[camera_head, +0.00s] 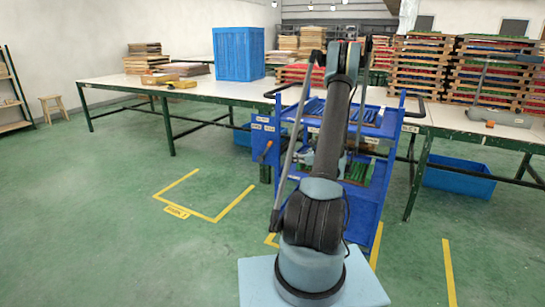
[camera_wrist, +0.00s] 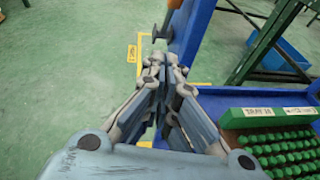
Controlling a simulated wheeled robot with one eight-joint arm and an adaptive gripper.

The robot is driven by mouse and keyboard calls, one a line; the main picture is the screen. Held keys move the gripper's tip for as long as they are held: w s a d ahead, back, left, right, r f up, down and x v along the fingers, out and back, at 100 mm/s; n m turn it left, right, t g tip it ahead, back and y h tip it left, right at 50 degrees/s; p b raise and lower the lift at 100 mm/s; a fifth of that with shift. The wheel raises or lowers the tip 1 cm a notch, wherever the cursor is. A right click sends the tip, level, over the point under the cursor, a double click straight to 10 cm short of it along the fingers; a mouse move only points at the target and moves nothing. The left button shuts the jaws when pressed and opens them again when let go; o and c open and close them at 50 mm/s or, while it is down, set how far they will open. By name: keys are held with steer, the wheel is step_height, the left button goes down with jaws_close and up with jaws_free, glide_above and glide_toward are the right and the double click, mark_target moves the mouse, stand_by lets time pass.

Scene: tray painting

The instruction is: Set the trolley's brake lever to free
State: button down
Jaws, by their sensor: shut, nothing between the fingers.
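The blue trolley (camera_head: 371,203) stands behind my arm, in front of the long table. A small orange lever (camera_head: 265,151) shows at the trolley's left side, below white labels (camera_head: 262,119) too small to read. In the wrist view, a dark lever-like part (camera_wrist: 163,31) sits against the trolley's blue upright (camera_wrist: 192,35), just beyond my fingertips. My gripper (camera_wrist: 166,68) is shut and empty, left of the upright. I cannot tell whether it touches the dark part. In the head view my arm mostly hides the gripper. The lever's setting cannot be read.
A green tray (camera_wrist: 270,118) with green pieces lies on a trolley shelf, right of my gripper. The long table (camera_head: 110,81) carries a blue crate (camera_head: 239,54). A yellow floor outline (camera_head: 215,218) encloses clear floor left of the trolley.

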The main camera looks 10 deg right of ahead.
mark_target(274, 153)
steer(key=shift+w+d+f, duration=0.1)
steer(key=shift+d+f, duration=0.2)
steer(key=shift+f, duration=0.05)
steer(key=x, duration=0.9)
steer(key=shift+w+a, duration=0.15)
steer(key=shift+a, duration=0.1)
steer(key=shift+w+a+r, duration=0.3)
steer(key=shift+w+a, duration=0.15)
steer(key=shift+w, duration=0.1)
steer(key=shift+w+a+r, duration=0.3)
steer(key=shift+w+a, duration=0.2)
steer(key=shift+w, duration=0.05)
steer(key=shift+w+a+r, duration=0.35)
steer(key=shift+w, duration=0.05)
steer(key=shift+d, duration=0.1)
